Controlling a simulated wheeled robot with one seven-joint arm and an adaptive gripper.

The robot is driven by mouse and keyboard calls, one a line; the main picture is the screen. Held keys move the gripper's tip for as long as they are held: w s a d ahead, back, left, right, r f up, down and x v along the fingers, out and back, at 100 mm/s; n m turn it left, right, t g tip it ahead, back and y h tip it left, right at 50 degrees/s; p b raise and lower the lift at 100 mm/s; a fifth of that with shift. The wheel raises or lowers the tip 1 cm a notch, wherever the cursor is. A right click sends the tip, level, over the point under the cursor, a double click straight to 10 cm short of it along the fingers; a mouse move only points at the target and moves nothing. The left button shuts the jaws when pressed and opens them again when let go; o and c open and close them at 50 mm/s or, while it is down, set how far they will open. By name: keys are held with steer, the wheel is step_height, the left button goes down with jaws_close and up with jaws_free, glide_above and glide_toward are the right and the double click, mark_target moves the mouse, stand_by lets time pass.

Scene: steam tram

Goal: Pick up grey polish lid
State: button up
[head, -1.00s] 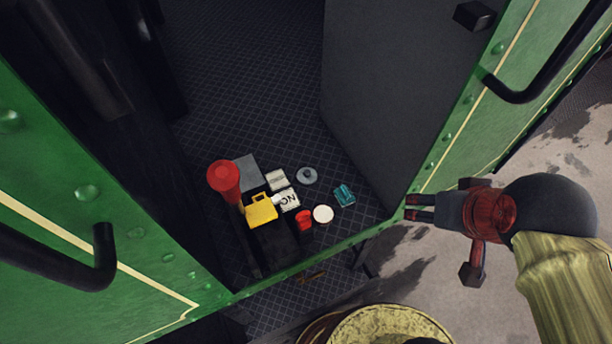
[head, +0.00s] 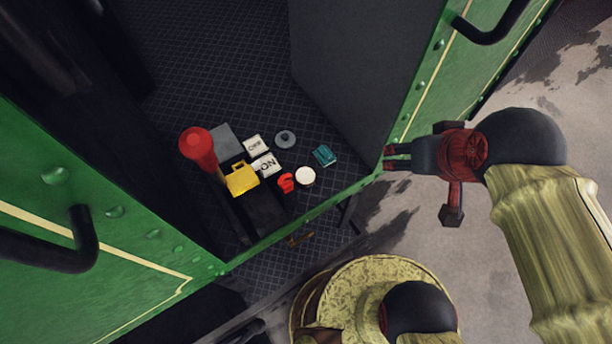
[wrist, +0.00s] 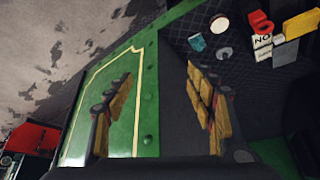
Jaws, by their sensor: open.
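The grey polish lid (head: 285,139) is a round grey disc with a small knob, lying on the dark patterned tram floor. It also shows in the wrist view (wrist: 223,53), right of and above my fingers. My gripper (head: 388,158) is open and empty beside the green doorway edge, to the right of the lid and well apart from it. In the wrist view, the two fingers of my gripper (wrist: 160,78) are spread, with green panel between them.
Near the lid lie a teal block (head: 323,155), a white round piece (head: 305,176), a red piece (head: 286,183), lettered white blocks (head: 265,165) and a yellow piece (head: 242,178). A red-topped post (head: 197,145) stands left. Green panels (head: 90,250) with black handrails flank the opening.

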mark_target(285, 136)
steer(key=shift+o, duration=0.4)
